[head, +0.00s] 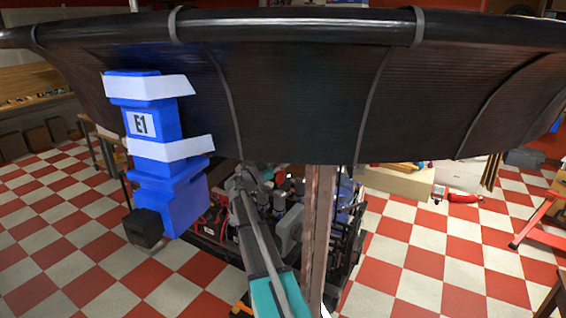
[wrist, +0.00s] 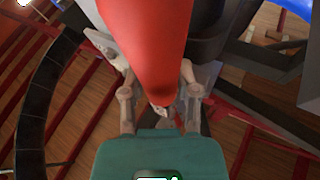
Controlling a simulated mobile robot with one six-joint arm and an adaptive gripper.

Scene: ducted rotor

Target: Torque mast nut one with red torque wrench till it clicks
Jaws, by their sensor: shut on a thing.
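In the wrist view my gripper (wrist: 157,88) is shut on a thick red handle, which looks like the red torque wrench (wrist: 150,40). The handle runs from between the fingers to the top edge of the picture, where its far end is cut off. A dark grey part (wrist: 225,25) lies close beside it on the right; I cannot tell whether they touch. In the head view my arm reaches up under the black duct (head: 290,85), and neither gripper nor wrench can be made out. I cannot make out mast nut one in either view.
A blue box marked E1 (head: 185,205) is strapped to the duct's left side. A brown upright post (head: 318,230) stands just right of my arm. Machinery (head: 290,225) crowds the space below the duct. Checkered floor (head: 435,260) is open to the right.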

